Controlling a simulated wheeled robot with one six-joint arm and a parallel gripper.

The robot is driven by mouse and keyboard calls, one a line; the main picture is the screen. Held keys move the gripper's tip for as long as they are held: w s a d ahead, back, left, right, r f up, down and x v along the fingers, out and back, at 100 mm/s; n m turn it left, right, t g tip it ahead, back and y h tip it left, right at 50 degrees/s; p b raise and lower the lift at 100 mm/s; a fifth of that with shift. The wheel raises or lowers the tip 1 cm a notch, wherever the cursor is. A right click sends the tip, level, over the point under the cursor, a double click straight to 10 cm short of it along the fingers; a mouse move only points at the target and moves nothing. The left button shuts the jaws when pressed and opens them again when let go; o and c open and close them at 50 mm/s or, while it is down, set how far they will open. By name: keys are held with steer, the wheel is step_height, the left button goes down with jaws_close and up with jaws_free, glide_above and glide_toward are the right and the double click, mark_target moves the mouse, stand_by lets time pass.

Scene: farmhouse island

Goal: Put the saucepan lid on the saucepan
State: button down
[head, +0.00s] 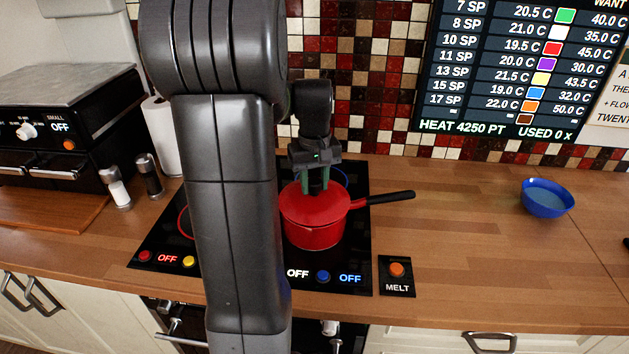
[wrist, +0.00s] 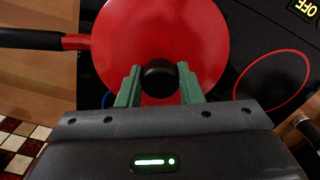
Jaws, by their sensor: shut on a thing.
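The red saucepan (head: 312,236) stands on the black hob, its black handle (head: 391,197) pointing right in the head view. The red saucepan lid (wrist: 160,45) fills the upper middle of the wrist view, with a round black knob (wrist: 159,76). In the head view the lid (head: 300,205) shows as the red top at the saucepan's rim; I cannot tell whether it is fully seated. My gripper (head: 318,190) is above the saucepan, and its green fingers (wrist: 158,88) are shut on the lid's knob.
The black hob (head: 357,255) has ring zones and coloured buttons. A blue bowl (head: 547,198) stands at the right. Salt and pepper shakers (head: 149,177), a paper roll (head: 162,135) and a black oven (head: 60,130) stand left. The wooden counter right of the hob is mostly clear.

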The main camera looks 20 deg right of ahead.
steer(key=shift+f+b, duration=0.35)
steer(key=shift+f, duration=0.25)
stand_by(0.3)
steer(key=c, duration=0.9)
jaws_free()
step_height(320, 180, up, 6)
steer(key=p, duration=0.5)
steer(key=shift+r, duration=0.1)
